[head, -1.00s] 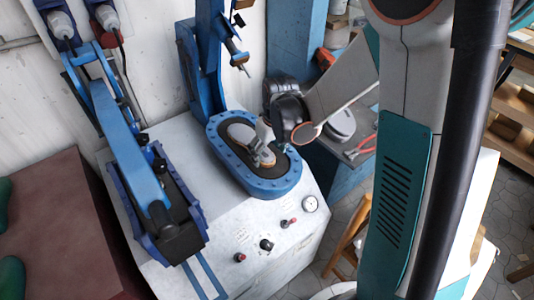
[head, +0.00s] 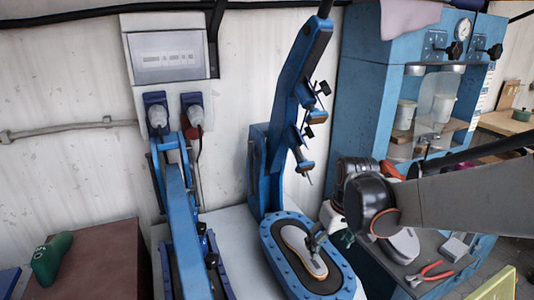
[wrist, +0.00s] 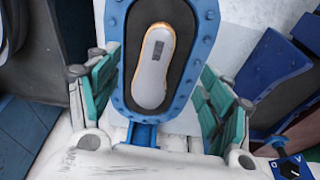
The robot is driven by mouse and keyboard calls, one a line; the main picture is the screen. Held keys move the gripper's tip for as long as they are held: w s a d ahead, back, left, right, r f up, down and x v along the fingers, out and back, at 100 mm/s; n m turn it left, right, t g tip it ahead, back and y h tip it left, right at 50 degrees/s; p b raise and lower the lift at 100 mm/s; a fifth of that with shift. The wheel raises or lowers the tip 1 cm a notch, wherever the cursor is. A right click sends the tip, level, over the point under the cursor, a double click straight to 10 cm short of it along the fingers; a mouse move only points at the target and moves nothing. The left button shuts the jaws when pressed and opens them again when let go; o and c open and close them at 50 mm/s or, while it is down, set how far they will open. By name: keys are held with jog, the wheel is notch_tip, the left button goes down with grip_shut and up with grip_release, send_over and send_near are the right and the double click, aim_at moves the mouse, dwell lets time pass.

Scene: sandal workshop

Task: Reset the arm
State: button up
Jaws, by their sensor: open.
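My gripper (head: 318,240) is open, at the right side of the blue oval press bed (head: 338,262) in the head view. In the wrist view its green fingers (wrist: 158,88) stand wide apart, with nothing between the pads. A pale sandal sole (head: 302,250) with a tan edge lies on the dark pad inside the bed. It also shows in the wrist view (wrist: 153,72), beyond the fingers, with a small dark rectangle on it.
The blue press arm (head: 290,105) rises behind the bed. Another blue lever machine (head: 182,215) stands at left. A blue cabinet (head: 362,90) and red pliers (head: 430,274) are at right. A green shoe form (head: 50,257) sits on the brown surface at far left.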

jog(key=s+a+r+m+t, duration=0.1)
jog(key=s+r+m+t, duration=0.2)
jog(key=s+r, duration=0.4)
jog(key=shift+s+a+r+t+h, duration=0.25)
jog(key=shift+s+t, duration=0.65)
jog(key=shift+s, duration=3.95)
jog(key=shift+d+r, duration=0.1)
jog(key=shift+c, duration=0.4)
